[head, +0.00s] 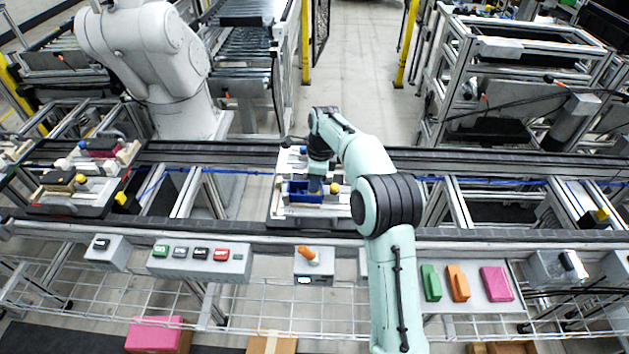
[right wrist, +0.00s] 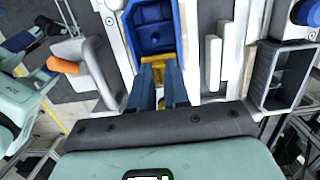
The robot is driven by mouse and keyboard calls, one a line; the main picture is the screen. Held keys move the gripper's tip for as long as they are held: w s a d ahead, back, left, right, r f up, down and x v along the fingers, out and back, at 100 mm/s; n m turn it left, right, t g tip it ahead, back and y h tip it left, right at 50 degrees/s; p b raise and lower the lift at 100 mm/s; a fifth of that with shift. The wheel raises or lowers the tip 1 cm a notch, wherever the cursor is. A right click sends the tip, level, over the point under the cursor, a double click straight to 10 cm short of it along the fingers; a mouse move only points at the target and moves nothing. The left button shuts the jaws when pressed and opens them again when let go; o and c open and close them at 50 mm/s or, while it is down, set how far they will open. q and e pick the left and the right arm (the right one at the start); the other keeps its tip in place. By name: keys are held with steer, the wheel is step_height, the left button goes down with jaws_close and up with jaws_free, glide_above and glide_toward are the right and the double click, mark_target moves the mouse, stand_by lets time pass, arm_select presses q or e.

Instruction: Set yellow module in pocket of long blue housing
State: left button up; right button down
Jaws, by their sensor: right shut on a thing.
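My right gripper (head: 316,186) is over the pallet on the conveyor. In the right wrist view the gripper (right wrist: 160,78) is shut on the yellow module (right wrist: 177,84), which shows between and beside the blue-grey fingers. The long blue housing (head: 296,197) lies on the pallet beneath the gripper. In the right wrist view its open blue pocket end (right wrist: 152,30) extends ahead of the fingertips. The module is at the near end of the housing; the fingers hide whether it is inside or above the pocket. My left gripper is not in view.
The pallet (head: 283,218) carries white fixture blocks and a grey handle (right wrist: 88,75) beside the housing. Another loaded pallet (head: 98,200) stands at the left. A button panel (head: 200,262) and an orange-handled switch box (head: 314,262) line the front rail.

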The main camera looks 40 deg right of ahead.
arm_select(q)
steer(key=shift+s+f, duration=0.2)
arm_select(e)
steer(key=shift+f, duration=0.8)
stand_by(0.4)
steer(key=c, duration=1.4)
jaws_free()
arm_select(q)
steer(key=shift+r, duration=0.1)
arm_select(e)
steer(key=shift+r, duration=0.1)
steer(key=shift+r+p, duration=0.5)
steer(key=shift+r, duration=0.75)
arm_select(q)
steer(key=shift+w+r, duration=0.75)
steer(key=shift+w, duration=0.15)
arm_select(e)
steer(key=o, duration=0.5)
